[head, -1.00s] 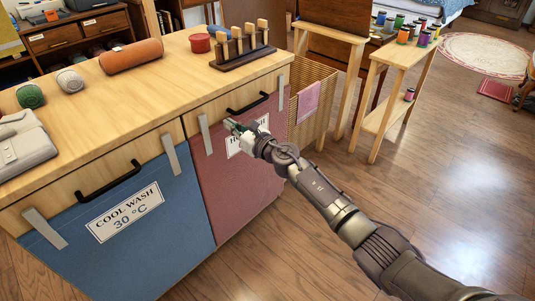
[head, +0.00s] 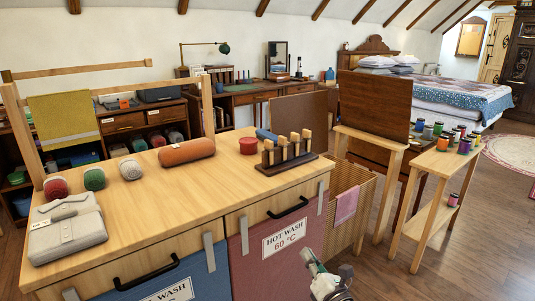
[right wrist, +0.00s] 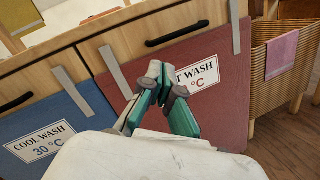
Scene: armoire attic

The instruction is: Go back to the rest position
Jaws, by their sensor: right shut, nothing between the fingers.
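My right gripper (head: 318,277) shows at the bottom of the head view, in front of the red hot wash front (head: 262,262). In the right wrist view its green-padded fingers (right wrist: 156,72) are shut with their tips together and nothing between them. The fingers stand before the red front (right wrist: 218,107) and cover part of its label. The rest of my right arm is out of the head view. My left gripper is not in view.
The wooden counter (head: 150,205) carries a grey folded bag (head: 66,230), yarn balls, an orange roll (head: 187,152) and a peg rack (head: 287,160). A wicker basket (head: 345,210) and a spool stand (head: 430,210) are to the right. Open floor lies at the lower right.

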